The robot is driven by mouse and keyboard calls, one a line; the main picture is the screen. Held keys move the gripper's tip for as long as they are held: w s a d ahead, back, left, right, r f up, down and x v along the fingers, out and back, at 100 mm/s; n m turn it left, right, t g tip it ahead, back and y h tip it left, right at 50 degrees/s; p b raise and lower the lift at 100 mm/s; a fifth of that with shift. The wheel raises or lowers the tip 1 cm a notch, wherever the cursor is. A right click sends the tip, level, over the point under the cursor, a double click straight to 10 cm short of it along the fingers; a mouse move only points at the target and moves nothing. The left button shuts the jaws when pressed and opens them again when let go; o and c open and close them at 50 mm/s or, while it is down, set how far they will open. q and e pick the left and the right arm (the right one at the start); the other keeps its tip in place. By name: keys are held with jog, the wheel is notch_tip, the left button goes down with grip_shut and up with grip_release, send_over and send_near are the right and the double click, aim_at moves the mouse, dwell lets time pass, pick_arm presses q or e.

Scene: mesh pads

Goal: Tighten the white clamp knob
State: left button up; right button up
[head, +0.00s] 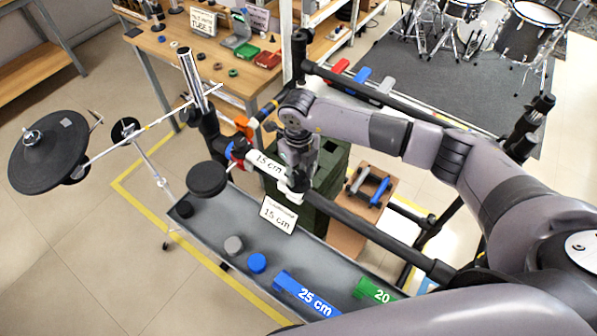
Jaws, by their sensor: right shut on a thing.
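My right gripper (298,178) reaches down to the black rack bar, just right of a white "15 cm" piece (266,163) on that bar. It is shut on what appears to be the white clamp knob, which its fingers largely hide. A white card reading "15 cm" (279,215) stands just below the gripper in the picture. Another white clamp (385,87) sits on the far bar, beside a blue clamp (361,78) and a red clamp (340,68). My left gripper is not in view.
A grey trough (213,228) below the near bar holds round pads, a blue "25 cm" piece (308,296) and a green "20" piece (375,291). A black cymbal pad (48,152) stands left. A dark green bin (325,165) is behind the gripper.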

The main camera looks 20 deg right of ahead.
aim_at(299, 175)
jog(key=m+b, duration=0.2)
jog(key=m, duration=0.3)
jog(key=m+b, duration=0.1)
jog(key=m, duration=0.2)
jog(key=shift+m, duration=0.4)
jog(key=shift+m+b, duration=0.35)
jog(key=shift+m, duration=0.95)
jog(key=shift+w+r, duration=0.1)
jog(key=o, duration=1.2)
jog(key=shift+c, duration=0.2)
notch_tip(299, 175, up, 12)
